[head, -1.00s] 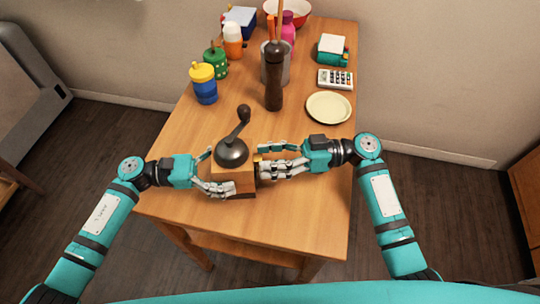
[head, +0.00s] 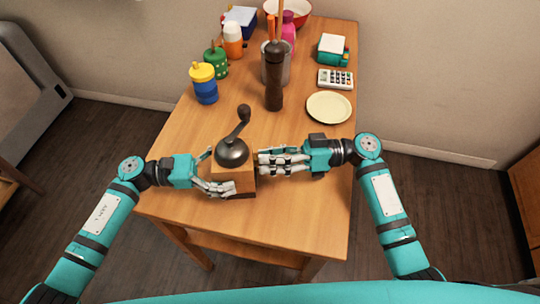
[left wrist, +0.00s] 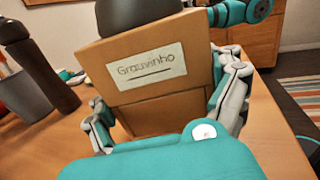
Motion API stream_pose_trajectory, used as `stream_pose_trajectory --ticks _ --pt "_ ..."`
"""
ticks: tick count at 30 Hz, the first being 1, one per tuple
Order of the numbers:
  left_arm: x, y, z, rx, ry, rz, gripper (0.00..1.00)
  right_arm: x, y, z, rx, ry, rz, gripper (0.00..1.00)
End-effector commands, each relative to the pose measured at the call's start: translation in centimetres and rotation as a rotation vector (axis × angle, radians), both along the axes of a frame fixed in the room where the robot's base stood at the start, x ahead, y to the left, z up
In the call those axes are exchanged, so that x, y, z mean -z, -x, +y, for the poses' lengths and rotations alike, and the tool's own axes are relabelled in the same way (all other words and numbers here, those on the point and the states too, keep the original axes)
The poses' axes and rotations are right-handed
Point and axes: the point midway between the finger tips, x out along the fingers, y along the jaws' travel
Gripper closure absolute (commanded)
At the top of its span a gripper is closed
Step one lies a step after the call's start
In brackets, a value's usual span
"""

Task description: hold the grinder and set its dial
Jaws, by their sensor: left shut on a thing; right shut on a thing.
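The grinder (head: 233,178) is a wooden box with a dark metal dome and a crank ending in a dark knob. It stands upright near the table's front. My left gripper (head: 218,172) is shut on the box from the left, with fingers along two sides. The left wrist view shows the grinder (left wrist: 160,75) with a paper label reading "Grauvinho" between the fingers of my left gripper (left wrist: 170,105). My right gripper (head: 261,162) is at the box's right side, its fingers closed together on the dial there. The fingers hide the dial.
A dark pepper mill (head: 274,85) stands behind the grinder, before a grey container (head: 284,70) of utensils. A cream plate (head: 329,108) and a calculator (head: 336,79) lie back right. A blue-yellow cup (head: 204,85) stands back left. The table (head: 300,215) front right is clear.

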Motion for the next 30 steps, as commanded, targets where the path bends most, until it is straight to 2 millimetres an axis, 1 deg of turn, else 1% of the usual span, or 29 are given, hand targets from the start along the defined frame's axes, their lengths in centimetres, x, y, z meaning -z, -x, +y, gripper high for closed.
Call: stream_pose_trajectory --ticks 6,15,21,30 --pt "0.04 -0.01 0.04 -0.001 -0.001 0.000 0.49 0.02 -0.06 -0.04 0.001 0.000 0.156 1.00" --pt "0.04 -0.01 0.04 0.000 -0.001 0.000 0.49 0.03 -0.10 -0.07 0.001 0.000 0.315 1.00" --pt "0.04 -0.01 0.05 0.000 -0.001 0.000 0.49 0.02 -0.12 -0.06 0.002 -0.001 0.362 1.00" --pt "0.03 0.00 0.05 0.000 -0.001 0.000 0.49 -0.01 -0.13 -0.06 0.003 -0.002 0.372 1.00"
